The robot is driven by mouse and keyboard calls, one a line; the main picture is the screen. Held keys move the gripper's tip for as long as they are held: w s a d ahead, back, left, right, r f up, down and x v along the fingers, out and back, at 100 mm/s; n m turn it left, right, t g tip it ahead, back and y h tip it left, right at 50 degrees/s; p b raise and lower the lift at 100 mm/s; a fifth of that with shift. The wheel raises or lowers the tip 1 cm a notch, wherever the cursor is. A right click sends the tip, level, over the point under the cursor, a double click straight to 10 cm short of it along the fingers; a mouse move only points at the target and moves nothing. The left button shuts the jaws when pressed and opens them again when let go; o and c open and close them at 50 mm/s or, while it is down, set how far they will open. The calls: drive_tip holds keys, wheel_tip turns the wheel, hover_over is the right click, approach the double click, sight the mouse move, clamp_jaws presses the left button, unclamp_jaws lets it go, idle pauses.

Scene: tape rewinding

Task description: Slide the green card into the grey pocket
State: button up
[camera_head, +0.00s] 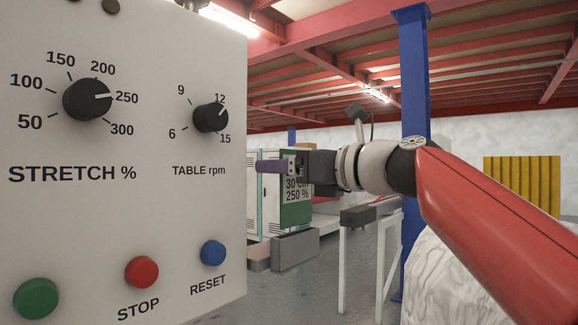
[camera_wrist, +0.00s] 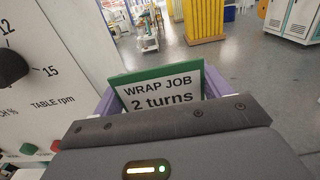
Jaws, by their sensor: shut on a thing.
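The green card (camera_head: 296,214) has a white label reading "250 %" and hangs upright below my gripper (camera_head: 283,166). In the wrist view the card (camera_wrist: 155,75) shows a green border and the words "WRAP JOB 2 turns". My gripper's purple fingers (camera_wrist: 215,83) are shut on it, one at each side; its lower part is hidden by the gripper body. A grey box-like shape (camera_head: 296,251) shows just below the card in the head view, with a gap between them. It may be the grey pocket; I cannot tell its depth or its opening.
A pale control panel (camera_head: 150,225) with knobs and buttons fills the left, close to my gripper. A blue post (camera_head: 414,75), a white-legged stand (camera_head: 343,265) and a white wrapped bulk (camera_head: 450,285) are at the right. Grey floor shows beyond.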

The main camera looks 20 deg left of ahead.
sight(298, 201)
drive_tip(key=shift+f, duration=0.15)
drive_tip(key=shift+f+b, duration=2)
drive_tip(key=shift+f, duration=0.15)
drive_tip(key=shift+f+b, duration=0.45)
drive_tip(key=shift+f, duration=0.2)
drive_tip(key=o, duration=1)
drive_tip(key=shift+r, duration=0.1)
drive_tip(key=shift+r+p, duration=2.55)
drive_tip(key=shift+r, duration=1.35)
